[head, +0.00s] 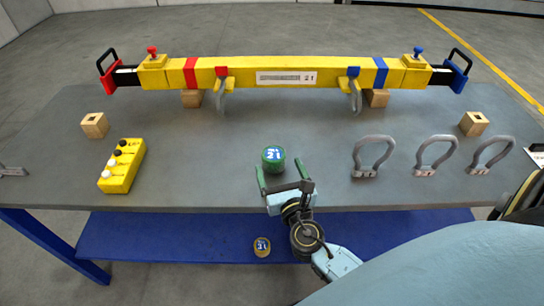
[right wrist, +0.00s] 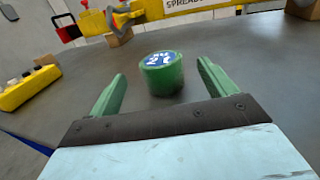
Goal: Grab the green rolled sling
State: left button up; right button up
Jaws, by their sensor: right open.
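The green rolled sling (head: 273,158) stands on the grey tabletop near the front edge, with a blue and white label on its top. In the right wrist view the sling (right wrist: 162,75) is ahead of the fingertips, roughly between their lines. My right gripper (head: 282,179) is open and empty, its green fingers pointing at the sling from the front. It also shows in the right wrist view (right wrist: 160,78). The fingers do not appear to hold the sling. My left gripper is not in view.
A yellow spreader beam (head: 240,72) lies across the back on wooden blocks. A yellow control box (head: 122,166) is at left. Grey shackles (head: 373,156) stand at right. A tan roll (head: 261,247) is on the blue lower shelf (head: 180,235). The table around the sling is clear.

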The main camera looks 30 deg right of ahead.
aim_at(272, 149)
jog(key=shift+x, duration=0.8)
jog(key=shift+w, duration=0.35)
jog(key=x, duration=0.5)
jog(key=shift+w+d, duration=0.2)
jog(key=shift+w, duration=0.2)
jog(key=c, duration=0.4)
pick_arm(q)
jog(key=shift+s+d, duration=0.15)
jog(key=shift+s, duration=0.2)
pick_arm(e)
jog(key=c, duration=0.8)
